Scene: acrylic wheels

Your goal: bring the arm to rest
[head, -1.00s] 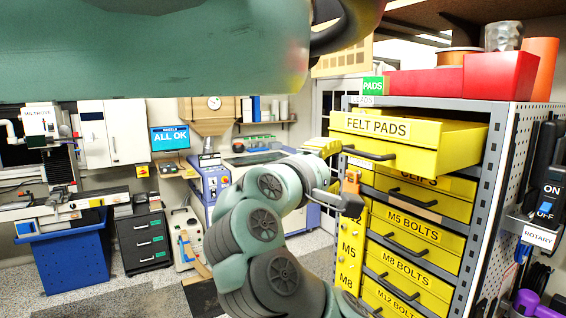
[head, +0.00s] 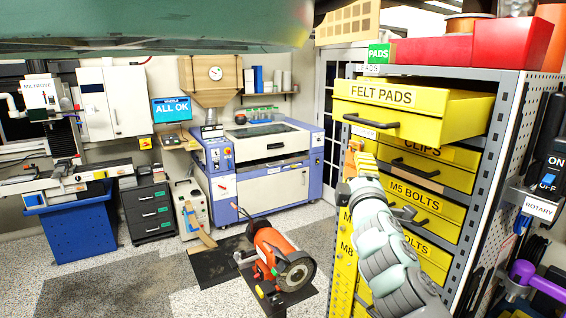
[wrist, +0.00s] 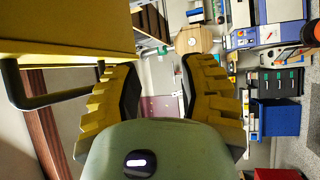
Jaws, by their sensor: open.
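My gripper (wrist: 148,75) is open and empty in the wrist view, its two ridged yellow fingers spread apart. The yellow drawer and its dark handle (wrist: 14,92) are close by on the left of that view. In the head view, my arm reaches up from the lower right in front of the drawer cabinet. The gripper end is at about the level just below the open FELT PADS drawer (head: 440,104). Its fingers are small there and hard to tell from the yellow drawers. It does not appear to hold the drawer handle (head: 371,122).
The grey cabinet frame (head: 497,150) stands close on the right, with the FELT PADS drawer sticking out. An orange grinder (head: 275,258) stands on a stand at lower centre. A laser machine (head: 262,165) and a blue bin (head: 78,232) are farther back. Open floor lies left of the grinder.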

